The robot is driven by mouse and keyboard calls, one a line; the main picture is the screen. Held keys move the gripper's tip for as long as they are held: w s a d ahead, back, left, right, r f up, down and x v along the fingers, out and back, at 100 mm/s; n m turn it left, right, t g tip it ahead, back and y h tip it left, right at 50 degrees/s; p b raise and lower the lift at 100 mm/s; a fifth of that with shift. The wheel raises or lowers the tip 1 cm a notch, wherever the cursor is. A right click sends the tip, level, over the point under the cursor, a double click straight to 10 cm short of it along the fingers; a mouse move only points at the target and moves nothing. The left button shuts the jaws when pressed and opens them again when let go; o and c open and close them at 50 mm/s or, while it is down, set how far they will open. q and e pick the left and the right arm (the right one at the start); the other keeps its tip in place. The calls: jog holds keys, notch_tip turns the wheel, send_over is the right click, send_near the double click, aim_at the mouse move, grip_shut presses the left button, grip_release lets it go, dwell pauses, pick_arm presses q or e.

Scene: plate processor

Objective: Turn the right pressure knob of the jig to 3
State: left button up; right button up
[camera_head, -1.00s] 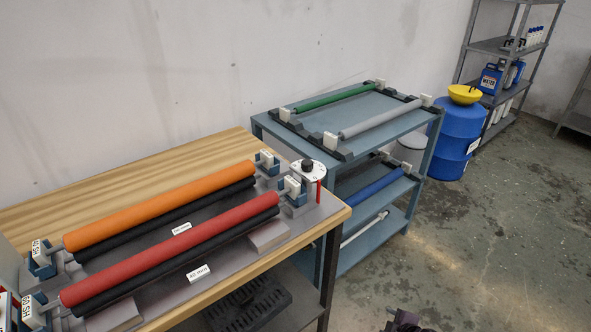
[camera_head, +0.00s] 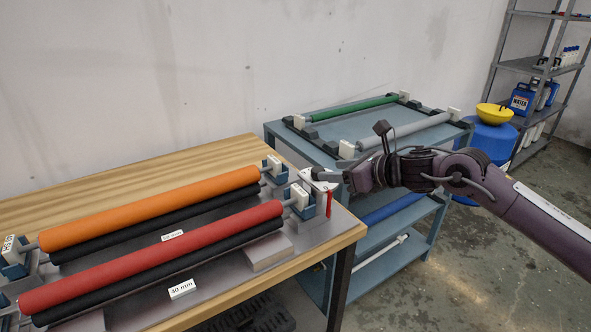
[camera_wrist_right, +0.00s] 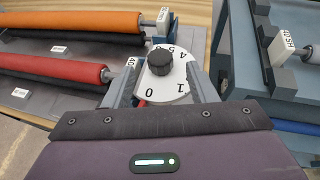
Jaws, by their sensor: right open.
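The right pressure knob (camera_wrist_right: 160,61) is a black ribbed knob on a white dial (camera_wrist_right: 172,84) with printed numbers, seen in the right wrist view. My right gripper (camera_wrist_right: 163,85) is open, with one finger on each side of the dial and the knob between them but nearer the far end. I cannot tell whether the fingers touch it. In the head view my right gripper (camera_head: 330,177) is at the right end of the jig (camera_head: 318,236) and hides the knob; part of the white dial (camera_head: 309,178) shows. The left gripper is not in view.
An orange roller (camera_head: 150,208) and a red roller (camera_head: 155,255) lie on the jig on the wooden table (camera_head: 100,180). A blue rack (camera_head: 285,135) with green and grey rollers stands close to the right. A red handle-like piece (camera_head: 328,204) is beside the dial.

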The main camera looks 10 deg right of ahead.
aim_at(317, 169)
jog(key=shift+w+a+f+p, duration=0.1)
jog(key=shift+w+a+p, duration=0.2)
jog(key=shift+w+a, duration=0.15)
jog(key=x, duration=0.5)
jog(key=shift+w+f+p, duration=0.1)
jog(key=shift+p, duration=0.3)
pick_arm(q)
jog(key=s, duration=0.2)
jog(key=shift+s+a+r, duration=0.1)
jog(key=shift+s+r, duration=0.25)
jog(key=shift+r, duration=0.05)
pick_arm(e)
jog(key=shift+d, duration=0.1)
jog(key=c, duration=1)
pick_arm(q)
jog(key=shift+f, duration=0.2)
pick_arm(e)
jog(key=shift+f, duration=0.1)
